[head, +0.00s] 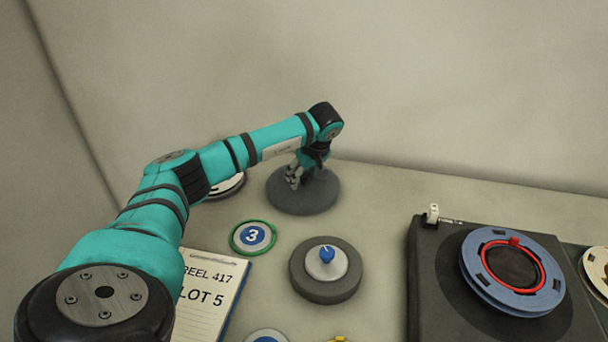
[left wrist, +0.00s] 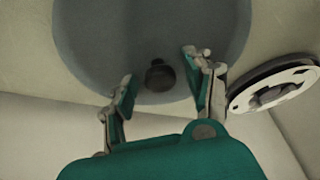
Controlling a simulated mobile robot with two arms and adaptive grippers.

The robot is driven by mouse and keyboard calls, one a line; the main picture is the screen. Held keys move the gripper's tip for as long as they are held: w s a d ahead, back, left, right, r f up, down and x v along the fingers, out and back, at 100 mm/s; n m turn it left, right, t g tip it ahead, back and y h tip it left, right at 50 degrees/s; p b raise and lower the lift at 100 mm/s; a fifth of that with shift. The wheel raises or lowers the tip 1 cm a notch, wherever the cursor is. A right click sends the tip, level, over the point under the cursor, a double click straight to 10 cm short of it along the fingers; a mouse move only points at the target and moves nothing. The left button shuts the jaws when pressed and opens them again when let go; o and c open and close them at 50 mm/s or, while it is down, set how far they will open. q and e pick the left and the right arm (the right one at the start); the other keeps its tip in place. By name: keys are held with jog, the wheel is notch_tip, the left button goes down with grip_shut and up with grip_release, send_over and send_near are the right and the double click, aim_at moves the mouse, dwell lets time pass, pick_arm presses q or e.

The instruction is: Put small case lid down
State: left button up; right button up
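A dark grey round lid (head: 303,198) lies on the table towards the back wall, and I take it to be the small case lid. My left gripper (head: 294,178) is over the lid. In the left wrist view my left gripper (left wrist: 163,72) is open, with its fingers spread on either side of the knob and apart from it. A round grey case (head: 326,286) with a light disc and blue knob (head: 327,254) stands nearer. My right gripper is not in view.
A green-ringed disc marked 3 (head: 253,236) and a notepad (head: 212,285) lie left of the case. A white reel (head: 229,186) sits behind my left arm. A black machine with a blue reel (head: 487,300) stands at right. Table right of the lid is clear.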

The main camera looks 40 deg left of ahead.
pick_arm(q)
jog(key=shift+r, duration=0.3)
jog(key=v, duration=1.2)
jog(key=shift+f, duration=0.15)
